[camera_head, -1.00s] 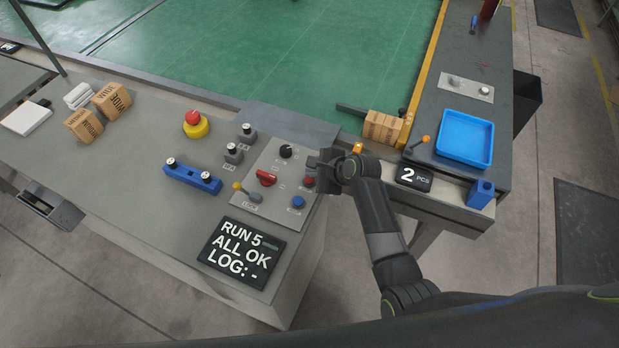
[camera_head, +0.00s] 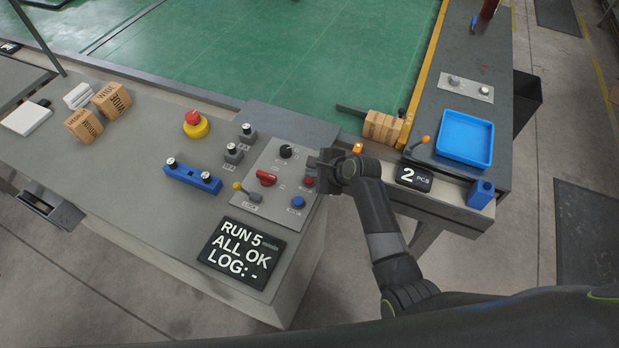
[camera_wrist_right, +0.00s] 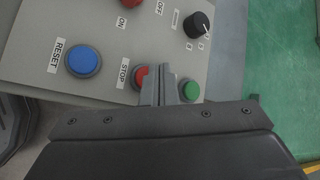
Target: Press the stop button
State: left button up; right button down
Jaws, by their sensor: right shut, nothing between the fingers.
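The stop button (camera_wrist_right: 139,75) is a red round button beside a STOP label in the right wrist view, partly hidden behind my fingers. In the head view the red stop button (camera_head: 308,182) is at the right edge of the grey control panel (camera_head: 272,208). My right gripper (camera_head: 314,164) is shut and empty, over the panel's right edge. In the wrist view its closed fingertips (camera_wrist_right: 159,72) overlap the right part of the red button and lie between it and a green button (camera_wrist_right: 189,91). I cannot tell whether they touch the button. My left gripper is not in view.
Close by are a blue RESET button (camera_wrist_right: 83,61), a black knob (camera_head: 286,151) and a red switch (camera_head: 266,178). A display (camera_head: 242,252) reads "RUN 5 ALL OK LOG: -". A red emergency button (camera_head: 193,118) and a blue block (camera_head: 193,179) stand left of the panel.

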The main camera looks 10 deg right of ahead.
aim_at(313, 181)
jog(key=shift+f, duration=0.1)
dwell(0.3)
jog(key=shift+f, duration=0.3)
jog(key=shift+f, duration=0.45)
dwell(0.6)
dwell(0.3)
jog(key=shift+r+p, duration=0.85)
jog(key=shift+p, duration=0.2)
notch_tip(313, 181, up, 5)
jog(key=p, duration=0.6)
jog(key=shift+r, duration=0.1)
